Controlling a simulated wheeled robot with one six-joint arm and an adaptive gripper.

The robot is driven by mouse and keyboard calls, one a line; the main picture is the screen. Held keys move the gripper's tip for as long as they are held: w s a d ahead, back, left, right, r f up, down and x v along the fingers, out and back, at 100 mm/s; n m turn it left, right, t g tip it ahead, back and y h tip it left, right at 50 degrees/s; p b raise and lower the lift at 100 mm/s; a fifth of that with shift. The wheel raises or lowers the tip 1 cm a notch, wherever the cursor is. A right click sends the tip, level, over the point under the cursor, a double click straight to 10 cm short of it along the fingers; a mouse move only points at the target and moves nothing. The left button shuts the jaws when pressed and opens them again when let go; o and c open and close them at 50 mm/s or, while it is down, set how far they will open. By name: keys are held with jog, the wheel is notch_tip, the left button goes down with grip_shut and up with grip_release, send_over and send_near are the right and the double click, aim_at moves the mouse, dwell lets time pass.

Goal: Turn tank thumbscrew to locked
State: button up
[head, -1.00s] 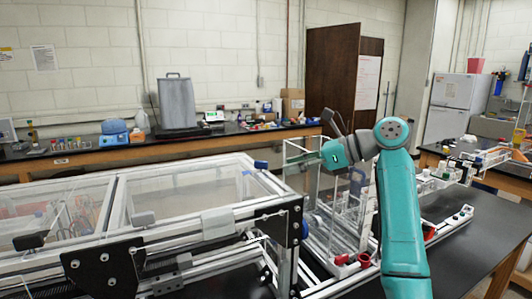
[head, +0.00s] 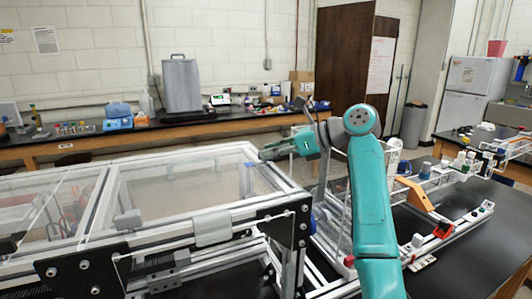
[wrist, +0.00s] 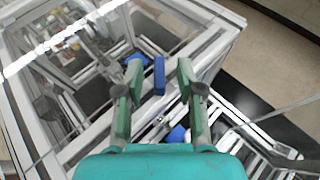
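A blue upright tab (wrist: 159,75) shows between my fingers in the wrist view, over the white rail at the tank's corner. It looks like the thumbscrew, but I cannot tell its lock position. My gripper (wrist: 158,66) is open, with one green finger on each side of the tab and visible gaps. In the head view my gripper (head: 270,153) is at the back right corner of the clear-topped tank (head: 180,185); the tab is hidden there behind the fingers. Another blue piece (wrist: 135,59) lies just left of the tab, partly behind the left finger.
A further blue part (wrist: 178,134) shows low between the fingers. A clear rack stands right of the tank frame. An orange wedge (head: 414,194) and small bottles sit on the black bench (head: 470,235) at right. A back bench (head: 200,130) carries lab equipment.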

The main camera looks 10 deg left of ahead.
jog(key=shift+x, duration=0.9)
grip_shut()
jog(key=shift+m+t, duration=0.4)
jog(key=m+t+h, duration=0.1)
jog(key=m+t, duration=0.2)
jog(key=t, duration=0.1)
jog(key=shift+s+a+m+h, duration=0.1)
jog(key=shift+m+h, duration=0.2)
jog(key=shift+h, duration=0.1)
jog(key=m+t+h, duration=0.3)
jog(key=m+t, duration=0.1)
jog(key=shift+m+h, duration=0.4)
